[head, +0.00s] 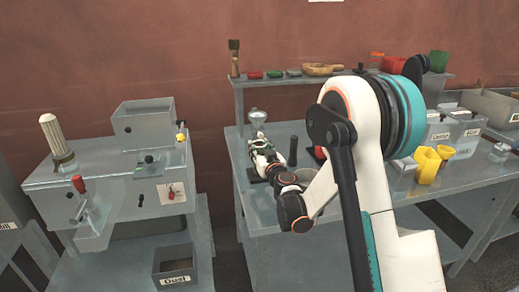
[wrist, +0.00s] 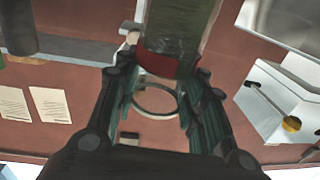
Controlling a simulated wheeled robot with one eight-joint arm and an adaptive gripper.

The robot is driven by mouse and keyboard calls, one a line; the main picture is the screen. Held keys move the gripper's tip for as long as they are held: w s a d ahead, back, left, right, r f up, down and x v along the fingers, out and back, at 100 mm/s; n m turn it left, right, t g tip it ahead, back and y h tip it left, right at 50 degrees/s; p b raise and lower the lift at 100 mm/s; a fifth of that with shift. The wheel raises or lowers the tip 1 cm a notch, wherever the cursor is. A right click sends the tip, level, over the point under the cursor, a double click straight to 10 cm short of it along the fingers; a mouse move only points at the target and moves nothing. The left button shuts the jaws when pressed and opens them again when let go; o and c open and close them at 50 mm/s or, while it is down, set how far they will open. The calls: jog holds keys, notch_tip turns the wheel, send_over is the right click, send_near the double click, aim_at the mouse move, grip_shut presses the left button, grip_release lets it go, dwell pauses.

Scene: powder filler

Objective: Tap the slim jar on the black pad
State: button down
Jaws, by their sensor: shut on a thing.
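The slim jar (wrist: 180,30) is clear with dull green inside and a red band near the fingers. My gripper (wrist: 160,95) is shut on it in the wrist view, one finger on each side of the banded end. The jar's far end runs out of the top of that view. In the head view my gripper (head: 262,155) is over the left part of the right-hand bench, and the jar cannot be clearly made out there. A dark patch beneath the gripper may be the black pad, but it is mostly hidden.
A dark upright cylinder (head: 293,150) stands just right of my gripper. A raised shelf (head: 300,77) with small dishes runs behind. Yellow cups (head: 428,164) stand at right. The filler machine (head: 115,180) is at left, across a gap.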

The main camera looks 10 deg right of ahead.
jog(key=shift+r, duration=0.15)
notch_tip(320, 180, up, 3)
jog(key=shift+f+p, duration=0.2)
jog(key=shift+p, duration=0.6)
jog(key=shift+f, duration=0.1)
jog(key=shift+f+b, duration=1.3)
jog(key=shift+f, duration=0.1)
jog(key=shift+r, duration=0.2)
notch_tip(320, 180, up, 3)
jog(key=shift+f+p, duration=0.2)
jog(key=shift+p, duration=0.7)
